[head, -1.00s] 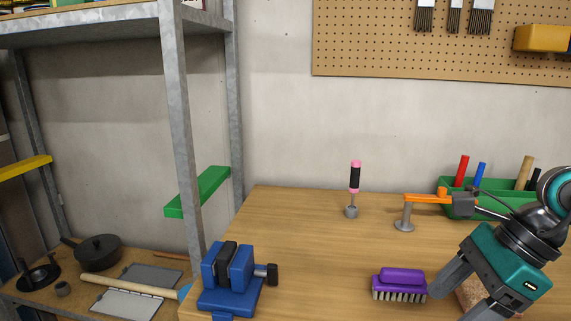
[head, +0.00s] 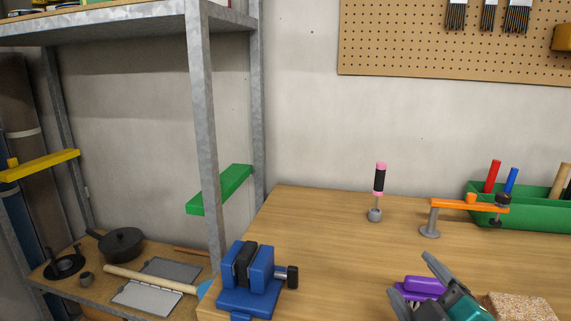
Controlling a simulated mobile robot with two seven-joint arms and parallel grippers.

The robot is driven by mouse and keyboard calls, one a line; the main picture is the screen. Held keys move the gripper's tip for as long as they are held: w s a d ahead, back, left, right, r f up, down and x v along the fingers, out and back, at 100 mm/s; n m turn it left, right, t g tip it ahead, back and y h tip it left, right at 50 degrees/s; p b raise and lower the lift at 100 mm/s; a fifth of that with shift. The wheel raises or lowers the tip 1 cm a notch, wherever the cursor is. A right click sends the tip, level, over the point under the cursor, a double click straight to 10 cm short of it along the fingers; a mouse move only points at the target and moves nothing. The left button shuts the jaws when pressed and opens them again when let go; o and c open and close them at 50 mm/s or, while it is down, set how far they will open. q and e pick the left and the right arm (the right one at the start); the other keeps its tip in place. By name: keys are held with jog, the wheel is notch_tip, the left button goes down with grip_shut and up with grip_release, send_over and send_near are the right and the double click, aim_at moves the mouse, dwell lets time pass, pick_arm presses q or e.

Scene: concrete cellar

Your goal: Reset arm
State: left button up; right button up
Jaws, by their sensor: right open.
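My right gripper (head: 413,283) is at the bottom right of the head view, low over the front of the wooden workbench (head: 335,270). Its fingers are apart and nothing shows between them that it holds. A purple brush (head: 426,284) lies on the bench just behind the gripper and is partly hidden by it. I cannot tell whether they touch. My left gripper is not in view.
A blue vise (head: 246,280) sits at the bench's left corner. An upright pink-and-black screwdriver (head: 380,180), an orange-armed stand (head: 470,206) and a green tool bin (head: 540,206) stand at the back. A rough block (head: 522,306) lies at front right. A metal shelf (head: 203,130) stands left.

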jog(key=s+d+f+m+g+h, duration=0.25)
jog(key=s+f+m+g, duration=0.45)
jog(key=f, duration=0.6)
jog(key=s+a+f+m+g+y, duration=0.1)
jog(key=s+f+g, duration=0.3)
jog(key=s, duration=0.3)
jog(key=s+a+f+m+g, duration=0.1)
jog(key=s+f+m+g, duration=0.2)
jog(key=s, duration=0.4)
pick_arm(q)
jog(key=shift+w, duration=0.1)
pick_arm(e)
jog(key=w+a+f+n+t+y, duration=0.1)
jog(key=w+a+f+n+t, duration=0.1)
jog(key=w+f+t, duration=0.5)
notch_tip(320, 180, down, 3)
jog(key=shift+w+a+r+y, duration=0.15)
jog(key=shift+w+a+y, duration=0.2)
jog(key=shift+w, duration=0.15)
jog(key=shift+w+d+r, duration=0.1)
jog(key=shift+w, duration=0.05)
